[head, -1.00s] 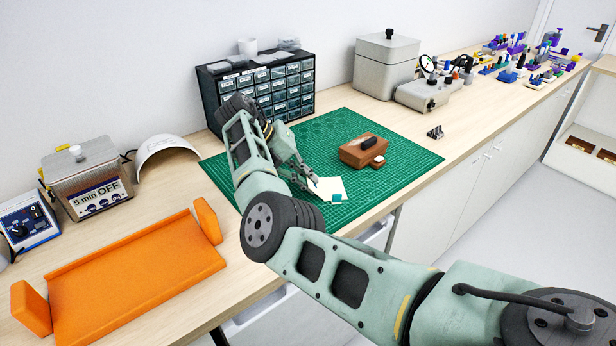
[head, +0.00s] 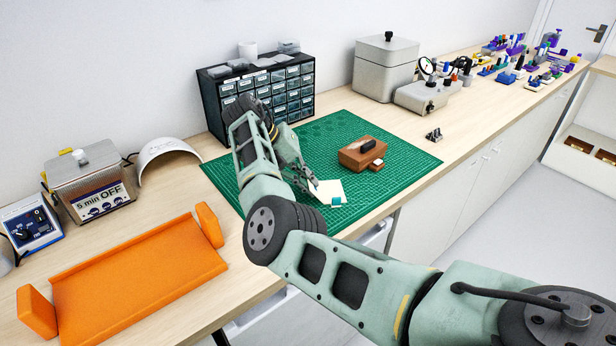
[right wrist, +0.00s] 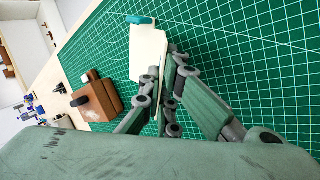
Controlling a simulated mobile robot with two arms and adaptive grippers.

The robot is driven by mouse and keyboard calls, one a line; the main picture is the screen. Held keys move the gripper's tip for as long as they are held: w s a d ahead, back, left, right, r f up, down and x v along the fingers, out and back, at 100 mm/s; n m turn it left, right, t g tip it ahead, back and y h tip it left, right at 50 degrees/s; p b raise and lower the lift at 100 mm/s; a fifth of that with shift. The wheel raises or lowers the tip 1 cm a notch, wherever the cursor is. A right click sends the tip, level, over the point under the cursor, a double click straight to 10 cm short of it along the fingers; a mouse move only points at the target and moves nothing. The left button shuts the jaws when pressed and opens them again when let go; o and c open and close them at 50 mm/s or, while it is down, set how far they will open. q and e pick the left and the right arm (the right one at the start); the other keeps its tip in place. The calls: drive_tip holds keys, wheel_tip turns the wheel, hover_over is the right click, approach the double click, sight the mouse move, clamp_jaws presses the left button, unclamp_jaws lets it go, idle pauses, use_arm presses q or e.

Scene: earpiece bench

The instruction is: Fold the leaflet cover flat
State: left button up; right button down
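The leaflet (head: 329,191) is a small cream sheet near the front edge of the green mat, with a teal piece (head: 336,203) at its near corner. In the right wrist view the leaflet (right wrist: 146,50) lies at top centre, and its cover (right wrist: 161,72) stands up, seen nearly edge-on as a thin pale strip. My right gripper (head: 312,186) is at the leaflet's left side; in the right wrist view its fingertips (right wrist: 163,80) are close together with the cover's edge between them. The fingers hide part of the cover. My left gripper is not in view.
A brown wooden block (head: 362,153) with a dark piece on top sits on the green mat (head: 400,160), behind and right of the leaflet. A drawer cabinet (head: 270,95) stands behind. An orange tray (head: 140,285) lies left. The mat's right side is clear.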

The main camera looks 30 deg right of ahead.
sight(336, 191)
drive_tip(key=r+y+p, duration=0.1)
drive_tip(key=p, duration=0.3)
drive_tip(key=s+d+r+t+y+p, duration=0.1)
drive_tip(key=y+p, duration=0.1)
drive_tip(key=p, duration=0.3)
drive_tip(key=shift+d+t, duration=0.3)
drive_tip(key=d+t+y+p, duration=0.1)
drive_tip(key=y+p, duration=0.1)
drive_tip(key=p, duration=0.1)
drive_tip(key=s+d+t+y+p, duration=0.1)
drive_tip(key=y+p, duration=0.1)
drive_tip(key=p, duration=0.1)
drive_tip(key=shift+f+p, duration=0.2)
drive_tip(key=shift+p, duration=0.1)
drive_tip(key=shift+s+d+f+t+y+p, duration=0.1)
drive_tip(key=shift+d+f+t+y+p, duration=0.25)
drive_tip(key=shift+y, duration=0.55)
drive_tip(key=shift+s+d+t+y, duration=0.1)
drive_tip(key=shift+d+t+y, duration=0.1)
drive_tip(key=shift+t+y, duration=0.25)
drive_tip(key=shift+s+d+f+t+y, duration=0.2)
drive_tip(key=shift+d+f+t+y, duration=0.15)
drive_tip(key=shift+y, duration=0.5)
drive_tip(key=shift+s+d+f+t+y+b, duration=0.15)
drive_tip(key=shift+d+f+t+y+b, duration=0.25)
drive_tip(key=shift+y+b, duration=0.75)
drive_tip(key=shift+s+d+f+t+y+b, duration=0.15)
drive_tip(key=shift+t+y+b, duration=0.4)
drive_tip(key=shift+y+b, duration=0.55)
drive_tip(key=shift+h, duration=0.25)
